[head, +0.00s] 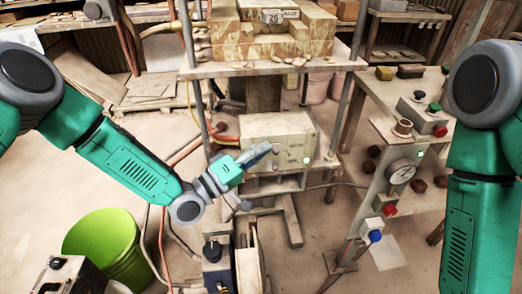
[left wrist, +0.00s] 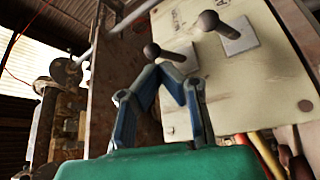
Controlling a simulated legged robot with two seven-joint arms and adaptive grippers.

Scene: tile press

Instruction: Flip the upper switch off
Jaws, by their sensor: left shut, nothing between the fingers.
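The beige switch box (head: 262,128) stands under the shelf in the middle of the head view. Its panel (left wrist: 262,85) fills the right of the left wrist view. Two levers with dark ball knobs stick out from pale plates there: one knob higher in the picture (left wrist: 208,20), one lower and further left (left wrist: 152,50). I cannot tell which is the upper switch. My left gripper (head: 266,149) is at the panel's front, shut and empty. Its blue fingertips (left wrist: 167,69) appear just below the lower knob; contact is unclear. My right gripper is out of view.
A shelf with a press block (head: 265,45) stands above the box. A green bucket (head: 107,250) is at lower left. A side bench with a gauge (head: 401,172) and coloured buttons is at right. Hoses run along the floor left of the box.

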